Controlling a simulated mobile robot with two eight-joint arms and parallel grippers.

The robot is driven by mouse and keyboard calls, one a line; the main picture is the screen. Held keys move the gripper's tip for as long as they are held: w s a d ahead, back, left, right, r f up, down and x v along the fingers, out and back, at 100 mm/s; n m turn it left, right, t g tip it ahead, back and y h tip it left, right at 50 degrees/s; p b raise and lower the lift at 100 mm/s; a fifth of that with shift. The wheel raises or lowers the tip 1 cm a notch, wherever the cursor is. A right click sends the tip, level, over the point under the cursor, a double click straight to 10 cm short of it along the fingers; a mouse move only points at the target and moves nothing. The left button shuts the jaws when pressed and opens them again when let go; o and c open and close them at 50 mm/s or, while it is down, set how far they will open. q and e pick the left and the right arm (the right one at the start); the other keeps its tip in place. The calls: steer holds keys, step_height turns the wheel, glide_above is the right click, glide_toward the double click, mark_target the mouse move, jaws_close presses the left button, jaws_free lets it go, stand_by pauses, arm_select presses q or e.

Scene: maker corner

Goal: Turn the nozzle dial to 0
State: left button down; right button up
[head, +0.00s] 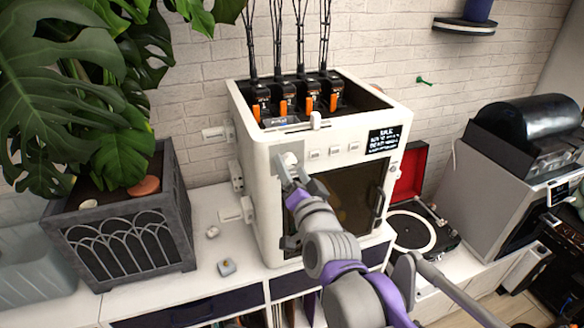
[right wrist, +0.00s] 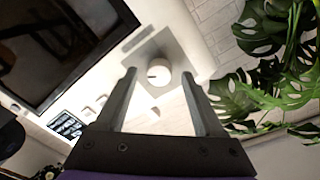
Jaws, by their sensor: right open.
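The white 3D printer (head: 262,185) stands on the white cabinet, with a dark display (head: 384,139) and several small buttons on its upper front. The nozzle dial (head: 291,160) is a round white knob at the left of that front panel. In the right wrist view the dial (right wrist: 158,74) sits on a grey square plate and has a short dark mark on its face. My right gripper (head: 290,178) is open at the dial. In the right wrist view its fingers (right wrist: 160,85) spread to either side of the dial, with gaps showing. My left gripper is not in view.
A grey planter (head: 125,235) with a large leafy plant stands left of the printer. A record player (head: 420,232) with a red lid and another machine (head: 515,170) stand to the right. Small pale items (head: 226,267) lie on the cabinet top.

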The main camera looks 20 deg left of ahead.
steer(key=shift+w+a, duration=0.15)
steer(key=shift+w, duration=0.1)
jaws_close()
